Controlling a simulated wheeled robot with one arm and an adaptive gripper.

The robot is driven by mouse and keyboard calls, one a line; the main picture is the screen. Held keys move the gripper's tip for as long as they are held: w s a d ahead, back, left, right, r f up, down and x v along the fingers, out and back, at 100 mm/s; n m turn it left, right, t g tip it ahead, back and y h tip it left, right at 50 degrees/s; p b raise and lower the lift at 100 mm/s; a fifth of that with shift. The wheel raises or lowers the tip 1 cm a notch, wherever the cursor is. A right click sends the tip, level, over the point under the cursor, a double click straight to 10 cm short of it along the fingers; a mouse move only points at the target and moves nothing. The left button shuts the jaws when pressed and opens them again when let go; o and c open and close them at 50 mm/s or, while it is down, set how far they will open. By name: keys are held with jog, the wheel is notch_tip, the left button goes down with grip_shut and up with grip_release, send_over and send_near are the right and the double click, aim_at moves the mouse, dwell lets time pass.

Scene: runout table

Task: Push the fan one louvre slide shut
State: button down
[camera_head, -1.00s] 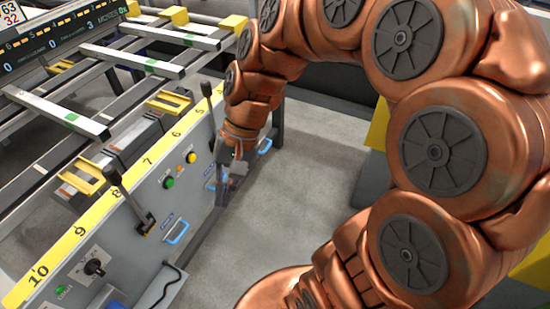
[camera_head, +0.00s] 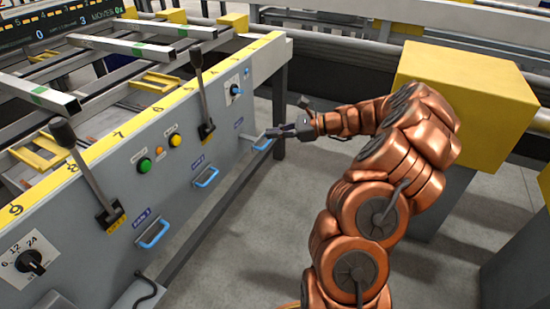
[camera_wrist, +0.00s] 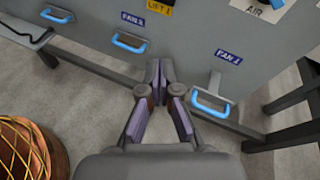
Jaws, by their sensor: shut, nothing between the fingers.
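The fan one louvre slide (camera_head: 263,144) has a blue handle low on the grey panel, near its far right end. In the wrist view its blue handle (camera_wrist: 211,109) is below a label that seems to read FAN 1, and it appears to stand out from the panel. My gripper (camera_head: 272,132) is shut and empty, its fingers pointing at the panel close to this handle. In the wrist view my gripper (camera_wrist: 159,68) has its fingertips together, left of the handle and apart from it in the picture. Their gap to the panel cannot be told.
The fan two handle (camera_head: 206,177) and another blue handle (camera_head: 154,233) are further left on the panel. Two black levers, the nearer one (camera_head: 86,165), stand up along it. A yellow block (camera_head: 465,90) on a grey post stands behind my arm. Open floor lies before the panel.

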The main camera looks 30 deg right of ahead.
aim_at(268, 143)
jog(key=s+d+f+m+t+h+b, duration=0.2)
jog(key=d+f+m+t+h+b, duration=0.3)
jog(key=d+f, duration=0.75)
jog(key=w+a+f+g+y+b, duration=0.1)
jog(key=w+a+b, duration=0.3)
jog(key=w, duration=0.8)
jog(key=shift+a+f+m+g+y+b, duration=0.15)
jog(key=shift+a+m+g+y+b, duration=0.25)
jog(key=shift+a, duration=0.55)
